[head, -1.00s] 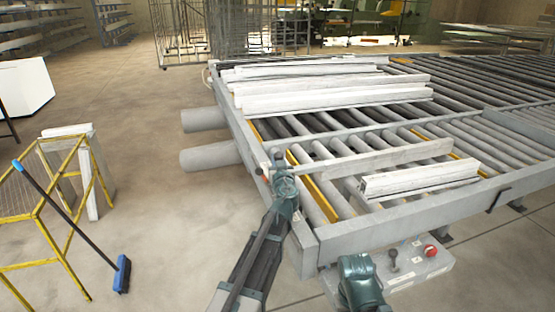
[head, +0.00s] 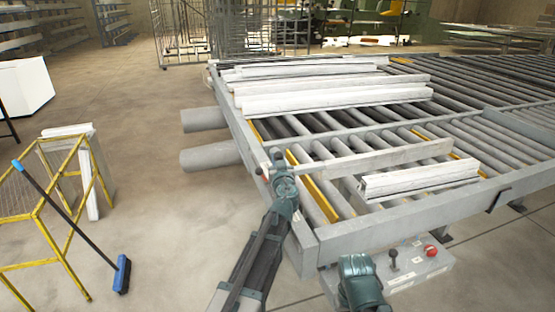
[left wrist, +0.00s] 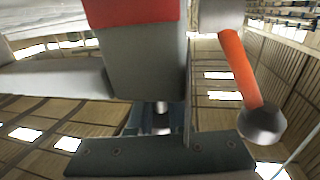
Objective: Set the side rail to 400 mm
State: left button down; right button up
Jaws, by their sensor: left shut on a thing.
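The side rail (head: 385,158) is a long pale bar lying across the rollers in the head view. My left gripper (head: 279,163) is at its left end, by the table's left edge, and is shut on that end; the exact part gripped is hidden. A small orange handle (head: 264,170) sits just left of the gripper. In the left wrist view an orange lever (left wrist: 239,66) with a dark round end hangs beside a grey block with a red top (left wrist: 143,62). No scale or millimetre reading is legible. Only a teal part of my right arm shows at the bottom; its fingers are out of view.
A white profile (head: 420,179) lies in front of the rail, and several more (head: 335,96) lie at the back of the roller table (head: 400,225). A control box (head: 412,268) with a red button is at the front. A broom (head: 122,275) leans on a yellow frame.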

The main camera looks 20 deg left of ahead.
pick_arm(q)
jog(key=a+x, duration=0.1)
jog(key=x, duration=0.9)
jog(key=s+a+x, duration=0.1)
jog(key=a+x, duration=0.1)
jog(key=x, duration=0.8)
jog(key=shift+s+a, duration=0.25)
jog(key=shift+s, duration=0.05)
jog(key=shift+w+r, duration=0.1)
jog(key=shift+r, duration=0.05)
jog(key=c, duration=1.1)
grip_release()
jog(key=shift+c, duration=0.2)
jog(key=o, duration=0.3)
jog(key=shift+s, duration=0.2)
jog(key=v, duration=1.3)
jog(key=shift+s, duration=0.3)
jog(key=shift+d, duration=0.1)
